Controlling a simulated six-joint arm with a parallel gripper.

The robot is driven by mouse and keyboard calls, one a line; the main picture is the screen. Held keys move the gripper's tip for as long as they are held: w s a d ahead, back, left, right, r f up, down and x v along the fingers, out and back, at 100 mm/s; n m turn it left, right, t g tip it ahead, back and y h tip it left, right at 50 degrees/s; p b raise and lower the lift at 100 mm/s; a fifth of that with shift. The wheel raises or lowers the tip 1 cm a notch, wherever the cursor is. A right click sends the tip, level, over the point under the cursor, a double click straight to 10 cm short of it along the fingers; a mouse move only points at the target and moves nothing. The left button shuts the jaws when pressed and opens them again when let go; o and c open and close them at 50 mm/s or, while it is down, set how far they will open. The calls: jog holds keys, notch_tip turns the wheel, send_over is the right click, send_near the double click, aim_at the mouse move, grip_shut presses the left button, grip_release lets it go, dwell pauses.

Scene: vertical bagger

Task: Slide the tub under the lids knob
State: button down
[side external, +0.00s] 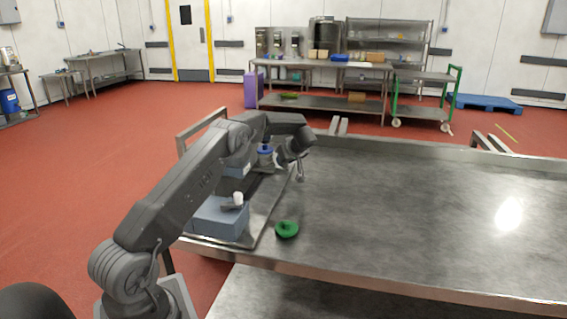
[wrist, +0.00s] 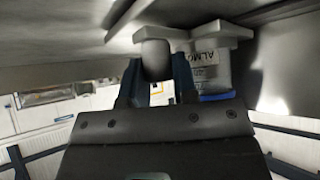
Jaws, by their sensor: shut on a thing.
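My gripper (wrist: 155,72) is shut on a rounded grey knob (wrist: 154,56), which sits between its two fingers in the wrist view. A pale tub (wrist: 211,70) with a printed label and a blue lid (wrist: 216,96) appears upside down just right of the knob, apart from the fingers. In the side view the tub's blue lid (side external: 264,149) shows beside my arm; the tub is partly hidden. My gripper (side external: 299,168) is beyond the bent wrist there, and its grip is too small to make out.
A grey-blue box (side external: 217,222) with a white knob (side external: 238,198) stands at the table's left end. A green round piece (side external: 287,229) lies near the front edge. The steel table (side external: 420,215) is clear to the right. Shelving (side external: 385,50) stands far behind.

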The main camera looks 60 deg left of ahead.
jog(key=shift+w+a+r, duration=0.1)
jog(key=shift+w+a, duration=0.4)
jog(key=shift+w, duration=0.05)
jog(key=c, duration=1.2)
grip_release()
jog(key=v, duration=1.3)
jog(key=shift+d+r, duration=0.2)
jog(key=shift+d, duration=0.05)
